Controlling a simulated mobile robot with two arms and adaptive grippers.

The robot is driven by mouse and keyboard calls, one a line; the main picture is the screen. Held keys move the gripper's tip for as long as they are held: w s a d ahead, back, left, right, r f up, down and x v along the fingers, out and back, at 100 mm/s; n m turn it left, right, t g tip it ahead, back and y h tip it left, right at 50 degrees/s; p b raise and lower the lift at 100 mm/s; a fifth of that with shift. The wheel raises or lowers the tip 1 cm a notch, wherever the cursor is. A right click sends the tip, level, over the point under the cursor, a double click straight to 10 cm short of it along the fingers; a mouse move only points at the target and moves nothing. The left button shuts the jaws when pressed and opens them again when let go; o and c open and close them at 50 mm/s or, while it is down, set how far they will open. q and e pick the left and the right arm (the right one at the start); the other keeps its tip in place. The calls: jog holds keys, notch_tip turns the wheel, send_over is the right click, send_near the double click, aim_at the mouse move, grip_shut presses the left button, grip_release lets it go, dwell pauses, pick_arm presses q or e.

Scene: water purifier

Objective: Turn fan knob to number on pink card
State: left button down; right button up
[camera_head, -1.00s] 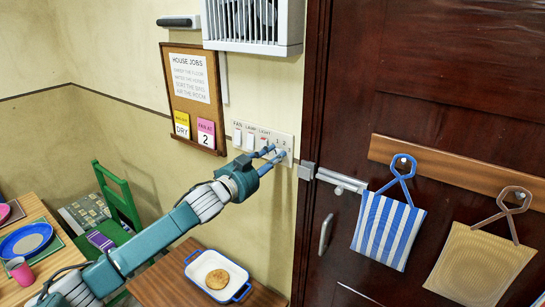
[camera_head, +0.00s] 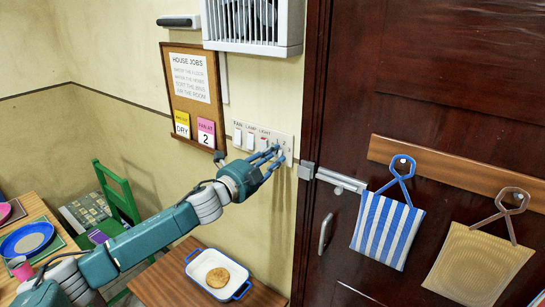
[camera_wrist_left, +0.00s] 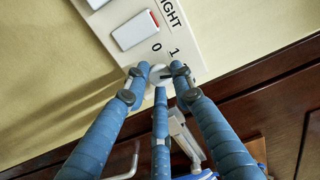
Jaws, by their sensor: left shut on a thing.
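The pink card (camera_head: 206,133) on the notice board reads "FAN AT 2". The white switch panel (camera_head: 283,137) right of it has rocker switches and, at its right end, the fan knob, hidden by my fingers in the head view. In the left wrist view the white knob (camera_wrist_left: 156,74) shows between the blue fingertips, beside the printed 0 and 1. My left gripper (camera_head: 277,155) is shut on the knob; its fingertips also show in the wrist view (camera_wrist_left: 159,77). The knob's exact setting cannot be read. My right gripper is not in view.
The brown door (camera_head: 450,70) with its latch (camera_head: 340,180) is close right of the panel. A striped bag (camera_head: 388,230) hangs there. A fan unit (camera_head: 252,22) is above. A white dish (camera_head: 217,274) with round food sits on a table below.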

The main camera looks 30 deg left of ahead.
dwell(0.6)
pick_arm(q)
jog(key=c, duration=1.6)
grip_release()
jog(key=shift+o, duration=0.7)
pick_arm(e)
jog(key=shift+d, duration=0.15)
pick_arm(q)
jog(key=shift+s+a+f, duration=0.1)
jog(key=shift+s+f, duration=0.05)
jog(key=shift+s, duration=0.4)
jog(key=s+a, duration=0.1)
jog(key=s, duration=0.9)
jog(key=shift+s+a, duration=0.25)
jog(key=shift+s, duration=0.15)
